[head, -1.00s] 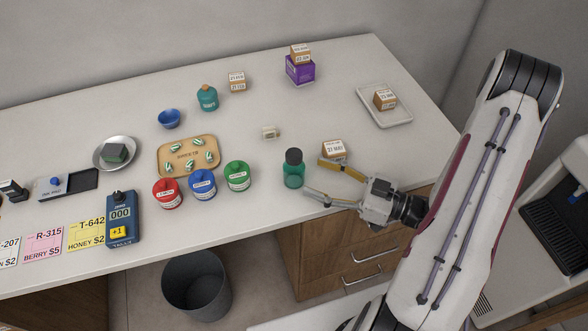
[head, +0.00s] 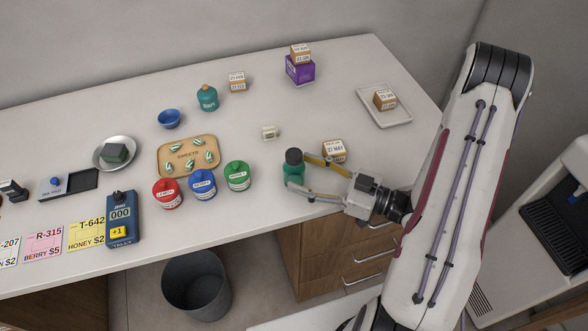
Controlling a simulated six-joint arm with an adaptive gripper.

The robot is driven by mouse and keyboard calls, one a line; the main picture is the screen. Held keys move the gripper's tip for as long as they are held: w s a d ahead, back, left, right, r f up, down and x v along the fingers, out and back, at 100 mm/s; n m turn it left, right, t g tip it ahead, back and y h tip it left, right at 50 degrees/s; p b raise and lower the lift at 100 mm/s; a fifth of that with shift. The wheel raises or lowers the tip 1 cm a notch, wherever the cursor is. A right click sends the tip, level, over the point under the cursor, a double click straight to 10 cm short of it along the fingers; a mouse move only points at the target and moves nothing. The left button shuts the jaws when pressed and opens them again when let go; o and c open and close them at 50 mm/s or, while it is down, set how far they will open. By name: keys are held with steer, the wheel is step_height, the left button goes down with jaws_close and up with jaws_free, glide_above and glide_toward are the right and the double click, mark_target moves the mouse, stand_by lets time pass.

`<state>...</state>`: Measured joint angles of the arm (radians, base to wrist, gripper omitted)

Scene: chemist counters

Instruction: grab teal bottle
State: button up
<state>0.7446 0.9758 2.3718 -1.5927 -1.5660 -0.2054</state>
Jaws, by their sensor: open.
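A teal-green bottle with a dark cap (head: 293,168) stands upright near the front edge of the counter. My gripper (head: 299,175) is open, with its fingers pointing left and its tips on either side of this bottle. I cannot tell whether either finger touches it.
A small labelled box (head: 335,150) stands just behind my gripper. Green (head: 237,177), blue (head: 202,185) and red (head: 167,194) jars stand to the left, before a sweets tray (head: 161,165). A white tray (head: 402,119) lies at the right. Mid-counter is mostly clear.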

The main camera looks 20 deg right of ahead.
steer(key=shift+x, duration=0.9)
steer(key=c, duration=1.1)
